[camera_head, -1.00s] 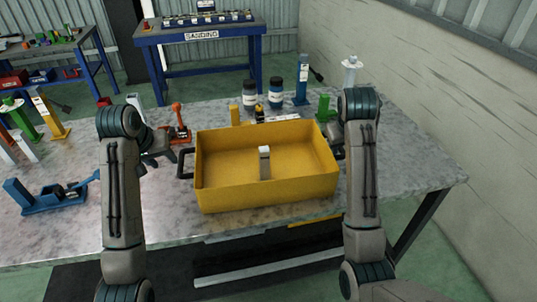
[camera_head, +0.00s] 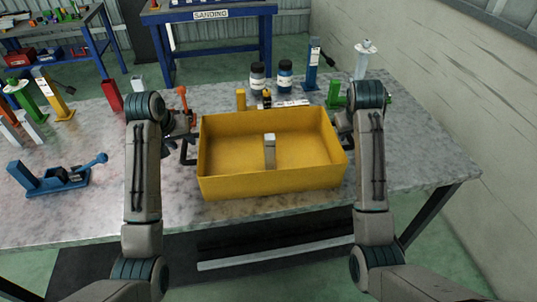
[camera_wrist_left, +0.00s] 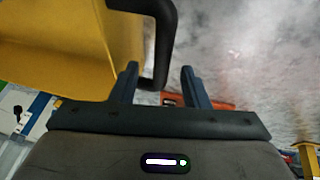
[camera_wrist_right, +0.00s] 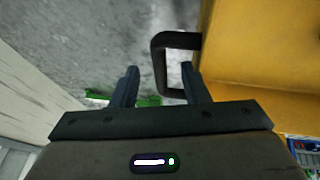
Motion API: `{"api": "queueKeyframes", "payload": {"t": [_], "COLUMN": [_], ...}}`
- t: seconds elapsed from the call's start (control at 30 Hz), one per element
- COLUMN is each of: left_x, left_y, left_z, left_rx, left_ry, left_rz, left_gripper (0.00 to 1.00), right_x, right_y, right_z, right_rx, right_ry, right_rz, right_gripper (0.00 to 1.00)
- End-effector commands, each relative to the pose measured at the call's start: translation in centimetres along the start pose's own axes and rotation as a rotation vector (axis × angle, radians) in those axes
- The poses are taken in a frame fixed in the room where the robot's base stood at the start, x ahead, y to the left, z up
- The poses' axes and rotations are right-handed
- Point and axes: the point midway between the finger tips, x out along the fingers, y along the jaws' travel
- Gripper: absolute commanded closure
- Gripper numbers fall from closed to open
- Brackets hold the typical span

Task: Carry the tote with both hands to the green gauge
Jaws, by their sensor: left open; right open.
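The yellow tote (camera_head: 225,185) stands on the metal workbench, with a grey white-topped block (camera_head: 269,152) inside. A black handle sits on each short side. My left gripper (camera_head: 182,140) is open at the left handle (camera_head: 188,152); in the left wrist view its fingers (camera_wrist_left: 160,76) straddle the handle bar (camera_wrist_left: 163,45). My right gripper (camera_head: 345,125) is open at the right handle; in the right wrist view its fingers (camera_wrist_right: 160,72) straddle that bar (camera_wrist_right: 160,65). A green upright post (camera_head: 32,108) stands far left; another green thing (camera_head: 334,94) is behind the tote's right end. I cannot tell which is the gauge.
Two jars (camera_head: 285,75), a blue post (camera_head: 313,68) and small yellow items stand behind the tote. A blue clamp (camera_head: 55,178) and a yellow post (camera_head: 55,98) are on the left. Bare bench lies between the blue clamp and my left arm.

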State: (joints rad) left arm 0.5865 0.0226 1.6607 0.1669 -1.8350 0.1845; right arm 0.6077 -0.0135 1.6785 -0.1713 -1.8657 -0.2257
Motion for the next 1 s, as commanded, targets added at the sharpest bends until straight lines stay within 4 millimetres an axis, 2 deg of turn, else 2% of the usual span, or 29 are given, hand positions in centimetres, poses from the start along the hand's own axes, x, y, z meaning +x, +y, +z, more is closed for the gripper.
{"api": "queueKeyframes", "payload": {"t": [0.1, 0.3, 0.7, 0.77, 0.9, 0.93, 1.0], "left_x": [2.1, 4.2, 4.9, 4.9, 4.9, 4.9, 4.9], "left_y": [0.0, 0.0, 0.0, 0.0, 0.0, 0.0, 0.0], "left_z": [0.0, 0.0, 0.0, 0.0, 0.0, 0.0, 0.0], "left_rx": [-0.001, -0.001, 0.000, 0.000, 0.000, 0.000, 0.000], "left_ry": [-0.003, -0.001, 0.001, 0.001, 0.001, 0.001, 0.001], "left_rz": [0.000, 0.000, 0.000, 0.000, 0.000, 0.000, 0.000], "left_gripper": [0.58, 0.58, 0.58, 0.68, 0.96, 1.00, 1.00], "right_x": [2.1, 4.3, 4.9, 4.9, 4.9, 4.9, 4.9], "right_y": [0.1, 0.1, 0.0, 0.0, 0.0, 0.0, 0.0], "right_z": [0.1, 0.0, 0.0, 0.0, 0.0, 0.0, 0.0], "right_rx": [0.001, 0.000, 0.001, 0.001, 0.001, 0.001, 0.001], "right_ry": [-0.004, -0.002, 0.000, 0.000, 0.000, 0.000, 0.000], "right_rz": [0.001, 0.001, 0.001, 0.001, 0.001, 0.001, 0.001], "right_gripper": [0.59, 0.59, 0.59, 0.68, 0.96, 1.00, 1.00]}}
